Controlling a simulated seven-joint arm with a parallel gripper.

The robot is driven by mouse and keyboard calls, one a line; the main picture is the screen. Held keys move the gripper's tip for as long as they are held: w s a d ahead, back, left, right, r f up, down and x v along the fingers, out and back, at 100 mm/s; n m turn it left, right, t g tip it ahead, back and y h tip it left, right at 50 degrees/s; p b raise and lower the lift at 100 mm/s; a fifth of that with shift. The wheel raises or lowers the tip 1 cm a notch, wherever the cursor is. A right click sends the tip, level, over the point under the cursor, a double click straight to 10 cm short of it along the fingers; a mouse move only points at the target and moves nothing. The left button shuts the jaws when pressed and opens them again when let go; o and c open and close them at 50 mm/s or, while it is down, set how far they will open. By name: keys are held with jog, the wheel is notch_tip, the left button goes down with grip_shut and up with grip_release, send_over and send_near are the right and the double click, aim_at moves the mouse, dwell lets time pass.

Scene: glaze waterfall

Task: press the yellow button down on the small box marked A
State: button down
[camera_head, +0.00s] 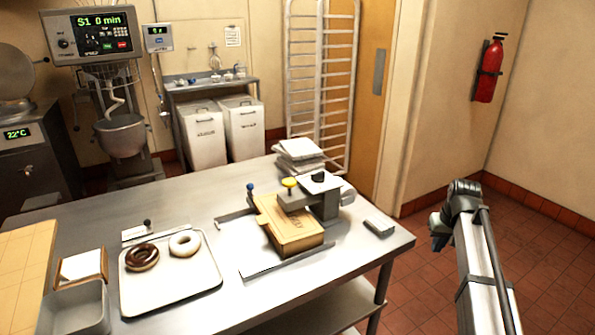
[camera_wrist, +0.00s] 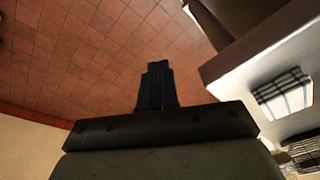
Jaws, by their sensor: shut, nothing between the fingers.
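The yellow button (camera_head: 289,182) is a small round cap on top of a grey fixture (camera_head: 327,203) on the steel table, in the head view. It appears raised. A tan box (camera_head: 295,232) lies partly under the fixture; a letter A cannot be made out anywhere. My gripper (camera_head: 438,238) is off the table's right edge, above the tiled floor, well to the right of the button. In the wrist view its dark fingers (camera_wrist: 157,85) are shut together with nothing between them. The button does not show in the wrist view.
A black knob (camera_head: 318,176) stands near the button, and a blue-topped post (camera_head: 250,187) is left of it. A small grey block (camera_head: 379,227) lies near the table's right end. A tray (camera_head: 140,302) with two doughnuts is at the left. The table's front right is clear.

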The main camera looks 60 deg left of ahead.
jog(key=s+a+r, duration=0.3)
jog(key=a+r, duration=0.2)
jog(key=r, duration=0.1)
notch_tip(320, 180, up, 27)
jog(key=n+y, duration=0.1)
jog(key=n, duration=0.6)
send_over(288, 179)
jog(key=d, duration=0.4)
jog(key=shift+s+a+g+y, duration=0.1)
jog(key=shift+g+y, duration=0.2)
jog(key=shift+g, duration=0.1)
jog(key=x, duration=0.8)
jog(key=d+x, duration=0.1)
jog(key=x, duration=0.3)
jog(key=shift+a+f, duration=0.1)
jog(key=shift+f, duration=0.95)
jog(key=shift+f, duration=0.1)
